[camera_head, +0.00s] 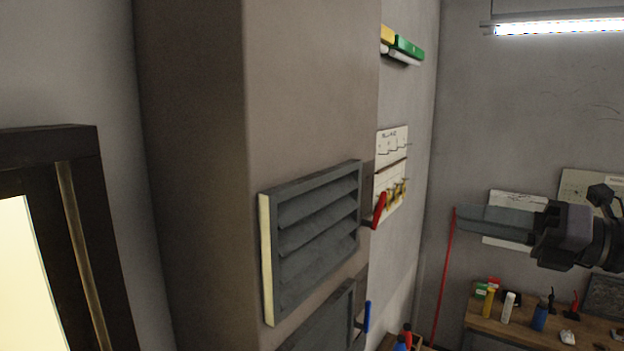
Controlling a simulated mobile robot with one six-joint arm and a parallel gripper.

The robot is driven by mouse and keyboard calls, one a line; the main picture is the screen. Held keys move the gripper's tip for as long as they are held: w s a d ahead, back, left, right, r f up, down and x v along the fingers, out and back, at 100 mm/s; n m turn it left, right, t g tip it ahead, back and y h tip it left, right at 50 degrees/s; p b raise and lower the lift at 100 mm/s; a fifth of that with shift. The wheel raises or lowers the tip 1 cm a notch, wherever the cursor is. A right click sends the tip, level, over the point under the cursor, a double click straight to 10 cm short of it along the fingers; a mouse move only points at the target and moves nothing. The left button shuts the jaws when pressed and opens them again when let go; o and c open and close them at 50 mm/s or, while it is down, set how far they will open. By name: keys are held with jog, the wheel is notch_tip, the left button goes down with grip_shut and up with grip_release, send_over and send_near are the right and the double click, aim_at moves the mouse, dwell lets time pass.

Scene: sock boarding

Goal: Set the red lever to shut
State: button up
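The red lever (379,209) sits at the right edge of the brown-grey column, just right of the upper grey louvred vent (315,235). Its handle points up, leaning slightly right, from a dark pivot at its lower end. The vent's slats are tilted; how far they are open is hard to tell. My gripper (462,220) is at the right of the view, pointing left, well apart from the lever. Nothing shows in its fingers. They are seen side-on and overlap, so their gap is hidden.
A blue lever (366,316) sits beside a lower vent (325,325). A red rod (444,275) stands near the back wall. A wooden bench (478,319) with bottles is at lower right. Hanging tools (397,191) and a green-yellow shelf item (408,47) are behind the column.

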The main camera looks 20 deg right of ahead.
aim_at(384, 203)
jog(key=p+x, duration=0.3)
jog(key=x, duration=0.9)
jog(key=shift+w+a, duration=0.25)
jog(key=shift+w, duration=0.1)
jog(key=shift+x, duration=1.2)
jog(key=shift+d+f, duration=0.1)
jog(key=shift+d, duration=0.05)
grip_shut()
